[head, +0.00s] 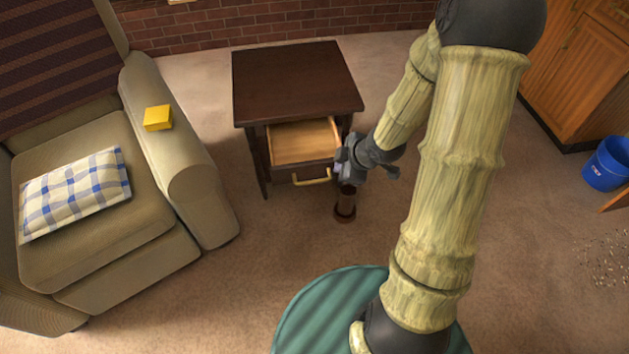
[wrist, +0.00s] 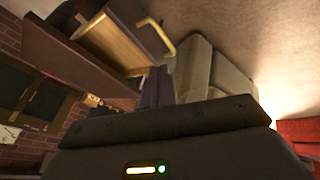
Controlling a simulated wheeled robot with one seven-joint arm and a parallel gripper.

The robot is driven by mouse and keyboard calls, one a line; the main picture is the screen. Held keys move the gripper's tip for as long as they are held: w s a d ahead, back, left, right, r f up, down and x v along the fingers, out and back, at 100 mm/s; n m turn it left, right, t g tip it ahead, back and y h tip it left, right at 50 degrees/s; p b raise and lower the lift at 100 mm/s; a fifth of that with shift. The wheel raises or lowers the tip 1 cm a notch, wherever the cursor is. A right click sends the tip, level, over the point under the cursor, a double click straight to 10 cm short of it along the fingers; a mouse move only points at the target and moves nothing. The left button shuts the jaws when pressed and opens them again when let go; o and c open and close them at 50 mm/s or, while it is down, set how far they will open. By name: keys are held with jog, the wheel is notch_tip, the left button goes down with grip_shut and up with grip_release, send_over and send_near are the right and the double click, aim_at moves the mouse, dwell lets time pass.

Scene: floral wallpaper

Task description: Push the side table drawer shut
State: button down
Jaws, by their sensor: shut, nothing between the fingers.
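The dark brown side table (head: 295,82) stands on the carpet, left of my arm. Its drawer (head: 303,143) is partly pulled out toward me, with a pale, empty-looking wooden inside and a yellow handle (head: 312,178) on the front. In the wrist view the open drawer (wrist: 112,42) and its handle (wrist: 157,36) show tilted at the upper left. My gripper (head: 343,166) is at the right front corner of the drawer, right of the handle. Its shut fingers (wrist: 158,86) show in the wrist view with nothing between them. I cannot tell whether they touch the drawer.
A dark reddish-brown cylinder (head: 345,205) stands on the floor just below my gripper. A beige armchair (head: 185,165) with a checked pillow (head: 75,193) and a yellow box (head: 158,118) is at left. A blue bucket (head: 606,165) is far right.

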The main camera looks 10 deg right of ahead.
jog(key=f, duration=0.1)
jog(key=a+f+n+y, duration=0.1)
jog(key=f+n+b, duration=0.1)
jog(key=shift+w+a+f+y, duration=0.15)
jog(key=shift+w+f+y, duration=0.1)
jog(key=shift+w+y, duration=0.1)
jog(key=shift+f, duration=0.1)
jog(key=b, duration=0.6)
send_near(309, 182)
jog(key=x, duration=0.5)
jog(key=w, duration=0.3)
jog(key=shift+w+p, duration=0.1)
jog(key=shift+p, duration=0.25)
jog(key=shift+w+r, duration=0.2)
jog(key=shift+w, duration=0.2)
